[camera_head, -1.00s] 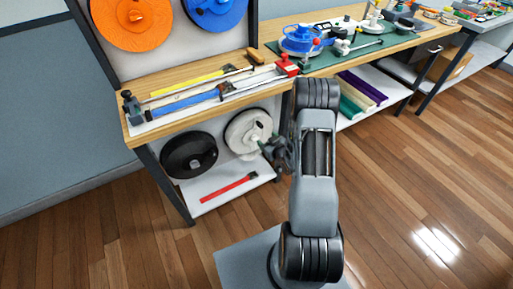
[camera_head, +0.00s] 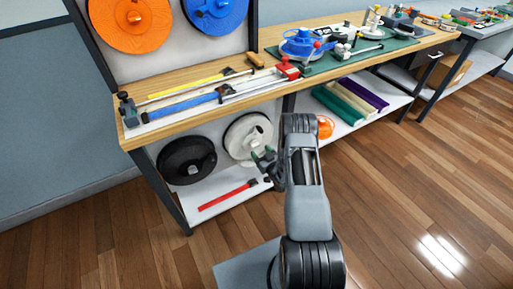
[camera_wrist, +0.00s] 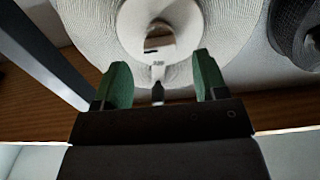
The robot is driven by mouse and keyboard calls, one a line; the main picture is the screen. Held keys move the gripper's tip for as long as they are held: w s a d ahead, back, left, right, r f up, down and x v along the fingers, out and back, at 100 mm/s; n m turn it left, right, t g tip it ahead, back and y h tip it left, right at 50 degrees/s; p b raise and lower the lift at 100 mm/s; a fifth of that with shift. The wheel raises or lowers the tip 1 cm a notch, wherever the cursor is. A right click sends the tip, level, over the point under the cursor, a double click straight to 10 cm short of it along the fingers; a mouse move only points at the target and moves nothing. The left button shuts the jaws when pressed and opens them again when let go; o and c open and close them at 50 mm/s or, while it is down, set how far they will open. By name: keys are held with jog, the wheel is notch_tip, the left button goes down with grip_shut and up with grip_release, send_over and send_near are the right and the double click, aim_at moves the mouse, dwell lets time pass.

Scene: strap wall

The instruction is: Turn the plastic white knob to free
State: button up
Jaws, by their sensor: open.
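The white reel (camera_head: 236,137) stands upright on the panel below the bench top. Its white knob (camera_head: 251,139) is at its centre and also shows in the wrist view (camera_wrist: 160,38), with a pale narrow tab (camera_wrist: 158,71) below it. My gripper (camera_head: 264,160) is just in front of the reel's lower right part. In the wrist view its two green fingertips (camera_wrist: 164,78) are spread apart, with the tab between them in the picture. The knob lies beyond the fingertips. I cannot tell whether anything touches.
A black reel (camera_head: 187,158) is left of the white one. A red strap (camera_head: 228,194) lies on the lower shelf (camera_head: 205,212). Rolled straps (camera_head: 345,104) and an orange round item (camera_head: 325,127) are to the right. The wooden bench top (camera_head: 180,92) overhangs the reels.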

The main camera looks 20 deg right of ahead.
aim_at(256, 146)
jog(key=shift+w+a, duration=0.2)
jog(key=shift+w, duration=1.9)
jog(key=c, duration=0.9)
